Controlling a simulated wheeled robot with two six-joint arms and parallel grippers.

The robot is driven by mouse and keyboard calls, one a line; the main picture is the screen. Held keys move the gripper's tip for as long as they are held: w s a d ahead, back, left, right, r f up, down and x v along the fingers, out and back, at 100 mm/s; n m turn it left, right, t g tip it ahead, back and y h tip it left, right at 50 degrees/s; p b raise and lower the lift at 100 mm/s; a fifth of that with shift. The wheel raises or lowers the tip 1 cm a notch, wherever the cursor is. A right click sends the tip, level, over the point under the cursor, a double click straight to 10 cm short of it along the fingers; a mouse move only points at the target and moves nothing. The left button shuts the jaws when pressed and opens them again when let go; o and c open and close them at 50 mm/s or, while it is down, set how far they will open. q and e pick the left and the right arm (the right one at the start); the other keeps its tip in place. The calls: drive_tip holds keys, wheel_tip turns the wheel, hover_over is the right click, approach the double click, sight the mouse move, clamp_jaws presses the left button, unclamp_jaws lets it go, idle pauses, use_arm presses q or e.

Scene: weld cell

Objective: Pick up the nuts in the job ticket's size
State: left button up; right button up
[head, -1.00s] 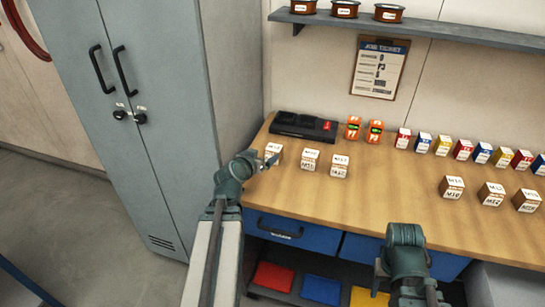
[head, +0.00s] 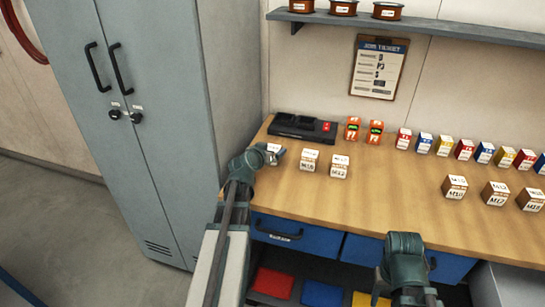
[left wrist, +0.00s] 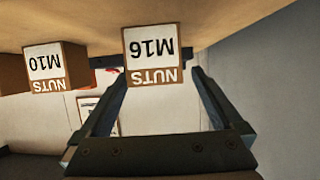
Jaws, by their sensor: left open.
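A white-and-brown box marked "M16 NUTS" (left wrist: 152,55) stands between the open fingers of my left gripper (left wrist: 160,92) in the left wrist view, which is upside down. The box does not look gripped. In the head view this box (head: 275,149) is the leftmost of three, with my left gripper (head: 267,157) at its near left side. The M10 nuts box (head: 309,161) is in the middle and also shows in the left wrist view (left wrist: 50,68). The M12 box (head: 339,168) is at right. The job ticket (head: 379,67) hangs on the wall; its small print is unreadable.
Three similar boxes (head: 494,195) stand farther right on the bench (head: 390,190). A grey cabinet (head: 150,120) stands close at left. The mid-bench is clear.

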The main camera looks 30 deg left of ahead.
sight(275, 147)
use_arm(q)
drive_tip(key=b+x, duration=0.1)
drive_tip(key=x, duration=0.3)
drive_tip(key=shift+w+d+f+b, duration=0.2)
drive_tip(key=shift+w+f+b, duration=0.05)
drive_tip(key=shift+f+b, duration=0.1)
drive_tip(key=shift+s+r, duration=0.1)
drive_tip(key=shift+c, duration=0.6)
clamp_jaws()
